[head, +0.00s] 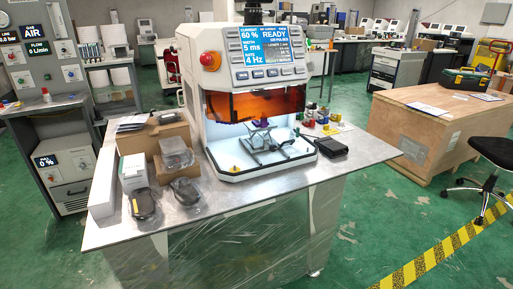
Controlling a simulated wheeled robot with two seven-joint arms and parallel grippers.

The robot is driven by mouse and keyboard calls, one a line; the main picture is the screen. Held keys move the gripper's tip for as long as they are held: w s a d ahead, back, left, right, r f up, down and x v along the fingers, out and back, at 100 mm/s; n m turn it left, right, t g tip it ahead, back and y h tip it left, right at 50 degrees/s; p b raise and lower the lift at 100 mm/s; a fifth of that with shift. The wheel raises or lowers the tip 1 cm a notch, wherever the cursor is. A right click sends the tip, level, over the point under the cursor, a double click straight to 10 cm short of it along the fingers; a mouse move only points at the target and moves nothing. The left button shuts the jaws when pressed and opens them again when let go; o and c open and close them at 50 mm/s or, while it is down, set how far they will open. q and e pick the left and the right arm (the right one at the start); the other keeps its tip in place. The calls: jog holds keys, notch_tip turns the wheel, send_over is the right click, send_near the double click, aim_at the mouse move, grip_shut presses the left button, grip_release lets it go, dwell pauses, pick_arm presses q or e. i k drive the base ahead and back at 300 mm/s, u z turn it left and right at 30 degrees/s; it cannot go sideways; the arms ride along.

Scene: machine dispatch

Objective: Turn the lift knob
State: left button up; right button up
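A white benchtop machine (192,75) stands on the metal table (190,222). Its front has a lit screen reading READY, keys and a red knob-like button (209,60) on a yellow base at the upper left. An orange tinted shield (255,104) covers the upper part of its lit chamber. Inside, a grey metal stage, perhaps a small lift (268,148), stands on the chamber floor. A dark purple piece shows above it. I cannot tell which part is the lift knob; it is too small or hidden. Neither of my grippers is in view.
Left on the table are a cardboard box (150,142), a white box and bagged dark items. A black box (331,148) and small coloured parts lie at right. A gas panel (28,52) stands far left, a wooden crate (420,130) right. Green floor shows between.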

aim_at(274, 147)
jog(key=u, duration=0.4)
jog(key=i, duration=1.05)
jog(key=z, duration=0.3)
